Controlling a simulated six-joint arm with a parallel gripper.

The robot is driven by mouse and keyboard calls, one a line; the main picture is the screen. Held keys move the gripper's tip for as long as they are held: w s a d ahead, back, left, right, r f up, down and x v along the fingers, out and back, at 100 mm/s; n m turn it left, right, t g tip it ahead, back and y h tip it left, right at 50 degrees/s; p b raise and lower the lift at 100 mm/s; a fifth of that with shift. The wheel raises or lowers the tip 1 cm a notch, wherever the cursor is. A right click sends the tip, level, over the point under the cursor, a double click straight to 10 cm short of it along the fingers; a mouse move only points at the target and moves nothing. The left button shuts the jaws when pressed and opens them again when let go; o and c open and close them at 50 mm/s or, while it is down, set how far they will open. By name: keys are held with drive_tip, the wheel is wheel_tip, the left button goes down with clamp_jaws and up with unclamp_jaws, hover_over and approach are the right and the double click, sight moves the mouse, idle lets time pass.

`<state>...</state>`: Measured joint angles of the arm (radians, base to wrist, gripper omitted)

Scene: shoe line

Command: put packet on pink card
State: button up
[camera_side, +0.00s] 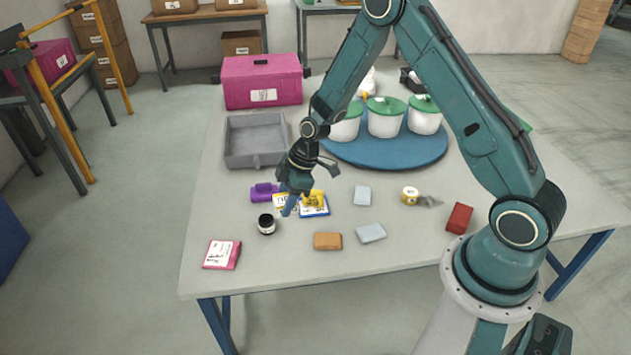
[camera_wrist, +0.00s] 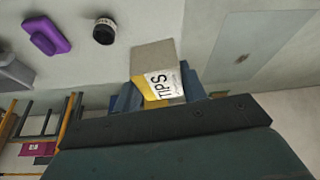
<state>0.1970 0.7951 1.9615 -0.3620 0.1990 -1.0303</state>
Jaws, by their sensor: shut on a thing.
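My gripper (camera_side: 291,204) is over the left middle of the table, pointing down. In the wrist view my gripper (camera_wrist: 161,90) has its blue fingers shut on either side of the packet (camera_wrist: 164,84), which is yellow and white with dark lettering. In the side view the packet (camera_side: 281,201) is partly hidden by the fingers, and I cannot tell its exact height above the table. The pink card (camera_side: 221,254), with a white printed face, lies flat near the table's front left corner. It is left of and nearer than my gripper, with nothing on it.
A black jar (camera_side: 267,224) stands between my gripper and the pink card. A purple object (camera_side: 263,192) lies behind it. A yellow item (camera_side: 313,197) sits at a blue-and-white card (camera_side: 314,211) beside my gripper. An orange-brown block (camera_side: 327,241) lies in front.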

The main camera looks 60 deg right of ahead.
drive_tip(key=shift+w, duration=0.15)
drive_tip(key=w+a+r+m, duration=0.25)
drive_tip(key=w+a, duration=0.55)
drive_tip(key=w, duration=0.6)
hover_over(225, 253)
drive_tip(key=s+d, duration=0.1)
drive_tip(key=shift+n+h, duration=0.3)
drive_tip(key=shift+n, duration=0.05)
drive_tip(key=f, duration=1.5)
drive_tip(key=shift+s+d+f, duration=0.1)
drive_tip(key=shift+s+d, duration=0.05)
drive_tip(key=shift+d, duration=0.05)
drive_tip(key=shift+f, duration=1.9)
drive_tip(key=shift+f, duration=0.4)
drive_tip(key=o, duration=1.1)
